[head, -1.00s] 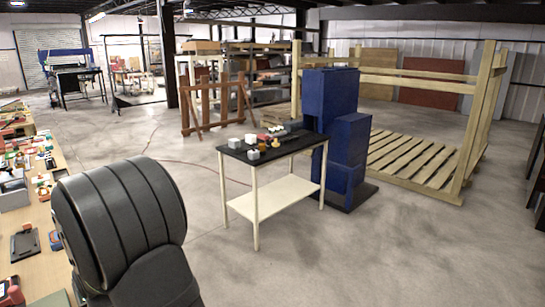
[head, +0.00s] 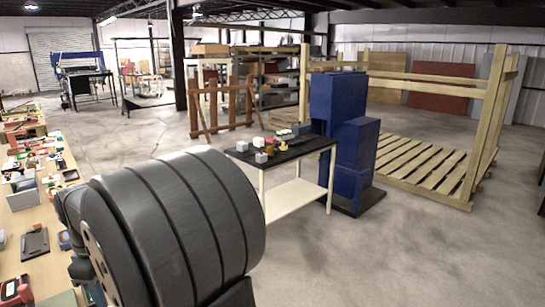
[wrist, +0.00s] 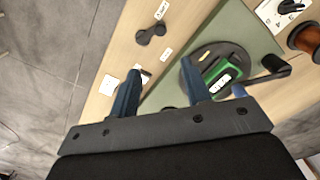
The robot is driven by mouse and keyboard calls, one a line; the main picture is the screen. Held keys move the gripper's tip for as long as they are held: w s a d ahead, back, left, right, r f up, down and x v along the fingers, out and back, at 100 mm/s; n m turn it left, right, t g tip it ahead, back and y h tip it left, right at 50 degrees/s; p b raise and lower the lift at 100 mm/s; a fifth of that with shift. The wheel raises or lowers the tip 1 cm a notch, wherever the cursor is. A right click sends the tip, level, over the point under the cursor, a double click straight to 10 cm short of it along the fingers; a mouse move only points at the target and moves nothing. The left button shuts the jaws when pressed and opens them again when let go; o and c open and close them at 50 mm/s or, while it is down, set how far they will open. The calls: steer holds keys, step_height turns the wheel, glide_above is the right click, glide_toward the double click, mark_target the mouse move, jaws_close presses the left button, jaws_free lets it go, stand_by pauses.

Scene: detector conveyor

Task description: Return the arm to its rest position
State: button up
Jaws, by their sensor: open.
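My gripper (wrist: 160,92) shows in the wrist view with its two blue fingers spread apart and nothing between them. It is over a wooden bench top (wrist: 118,45); its height above the bench is hard to tell. A green and black device (wrist: 222,72) on a grey-green mat (wrist: 245,35) lies just beyond the right finger. In the head view my dark arm link fills the lower left, and the gripper itself is not seen there.
A long bench with many small items (head: 35,180) runs along the left in the head view. A black-topped table (head: 290,152) with small blocks stands by a blue machine (head: 338,110). A wooden pallet frame (head: 430,165) is behind it. The floor (head: 400,250) at right is clear.

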step_height(320, 180, down, 18)
steer(key=shift+s+r, duration=0.1)
steer(key=a+m, duration=0.1)
steer(key=m, duration=0.1)
steer(key=shift+s+a+m, duration=0.15)
steer(key=shift+m, duration=0.15)
steer(key=a+m, duration=0.1)
steer(key=m, duration=0.2)
steer(key=shift+a+m, duration=0.3)
steer(key=shift+a, duration=0.05)
steer(key=a+m, duration=0.1)
steer(key=m, duration=0.2)
steer(key=shift+w+a+m, duration=0.2)
steer(key=shift+a+m, duration=0.15)
steer(key=shift+m, duration=0.05)
steer(key=shift+w+a+r+m, duration=0.1)
steer(key=shift+w+a+m, duration=0.2)
steer(key=shift+m, duration=0.6)
steer(key=shift+a+r, duration=0.15)
steer(key=shift+r, duration=0.5)
